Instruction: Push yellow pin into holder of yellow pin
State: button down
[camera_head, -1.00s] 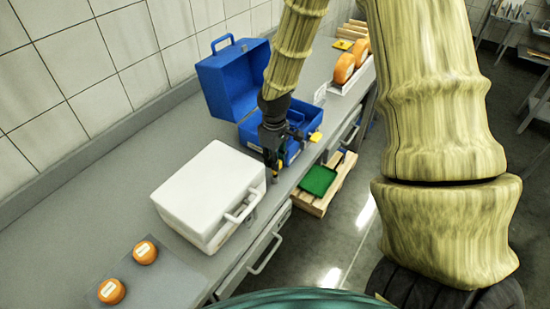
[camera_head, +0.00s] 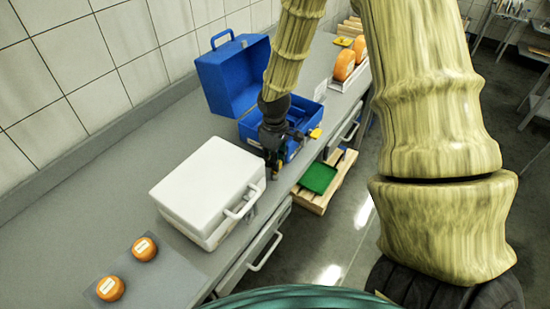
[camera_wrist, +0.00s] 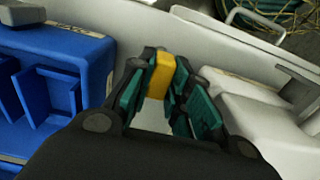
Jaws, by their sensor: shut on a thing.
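My gripper (camera_head: 273,173) hangs over the grey bench between the white case and the open blue case. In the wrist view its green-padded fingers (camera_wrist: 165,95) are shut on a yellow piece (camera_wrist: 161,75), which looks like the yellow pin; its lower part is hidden. The blue case (camera_head: 230,78) has its lid up, and its compartments (camera_wrist: 45,95) lie left of the fingers in the wrist view. A small yellow part (camera_head: 315,133) shows at the blue case's right side; I cannot tell what it is. I cannot make out the pin's holder.
The closed white case (camera_head: 205,185) stands close to the left of my gripper. Two small orange cheeses (camera_head: 144,248) lie at the front left. Larger orange wheels (camera_head: 345,65) stand in a rack at the back. A green tray (camera_head: 318,178) sits on a wooden crate below the bench.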

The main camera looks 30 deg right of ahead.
jog(key=shift+f+b, duration=0.35)
jog(key=shift+f, duration=0.5)
jog(key=c, duration=1.3)
grip_release()
jog(key=shift+o, duration=0.2)
notch_tip(320, 180, up, 12)
jog(key=shift+d, duration=0.1)
